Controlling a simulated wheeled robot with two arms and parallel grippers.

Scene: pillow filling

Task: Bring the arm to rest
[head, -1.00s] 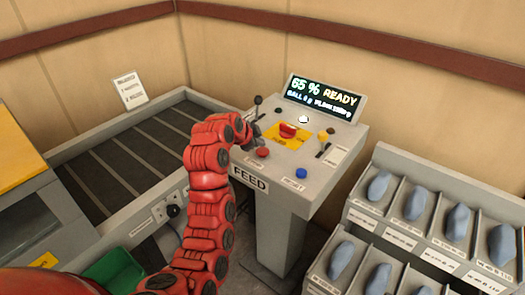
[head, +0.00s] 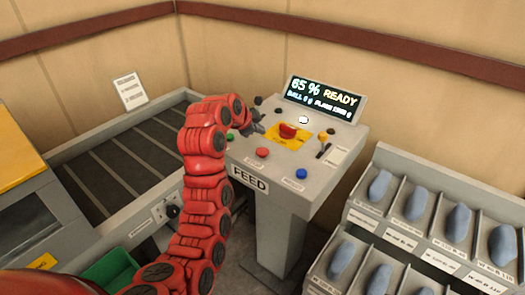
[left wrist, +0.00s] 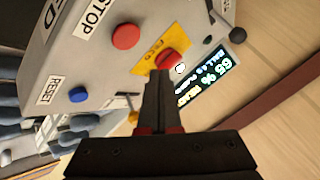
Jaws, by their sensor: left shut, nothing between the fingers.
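My left arm, red and jointed, reaches up from the bottom of the head view. My left gripper (head: 258,124) is shut and empty, above the left part of the grey FEED console (head: 275,205). In the left wrist view the closed fingers (left wrist: 158,76) point at the console top, in front of the red knob on its yellow plate (left wrist: 168,58). No contact with a control is clear. The display (head: 321,98) reads 65 % READY. My right gripper is not in view.
The console top has a red button (head: 262,152), a blue button (head: 302,174), a green button (head: 229,136) and a yellow-handled lever (head: 323,145). A slatted conveyor (head: 120,165) lies at left, a green bin (head: 108,270) below it. A rack (head: 405,225) of blue pouches stands at right.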

